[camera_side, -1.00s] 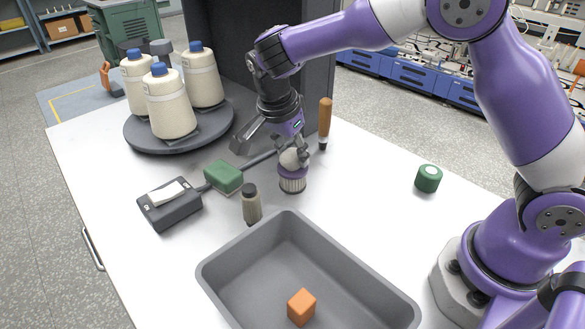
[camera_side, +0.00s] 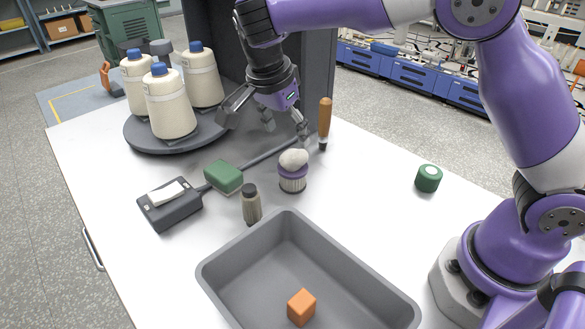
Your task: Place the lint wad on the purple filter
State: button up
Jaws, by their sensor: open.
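The lint wad (camera_side: 293,159) is a pale, lumpy ball. It rests on top of the purple filter (camera_side: 292,174), a short ribbed cylinder with a purple band, standing upright on the white table. My gripper (camera_side: 268,118) is open and empty, above and behind the wad and a little to its left. Its fingers are apart from the wad.
A grey bin (camera_side: 228,258) holding an orange cube (camera_side: 301,307) is in front. A small bottle (camera_side: 251,204), green block (camera_side: 223,177) and dark device (camera_side: 170,205) are to the left. A brush (camera_side: 325,122) stands behind right; a green cylinder (camera_side: 428,178) is farther right. Cones stand on a turntable (camera_side: 150,144).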

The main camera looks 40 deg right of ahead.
jog(key=shift+v, duration=0.9)
jog(key=s+d+r+n+t, duration=0.3)
jog(key=s+d+r+n, duration=0.4)
jog(key=n, duration=0.1)
jog(key=s+a+f+n+t+y, duration=0.1)
jog(key=s+f+n+t+y, duration=0.1)
jog(key=s+n, duration=0.7)
jog(key=shift+s+f+y, duration=0.25)
jog(key=shift+f+y, duration=0.35)
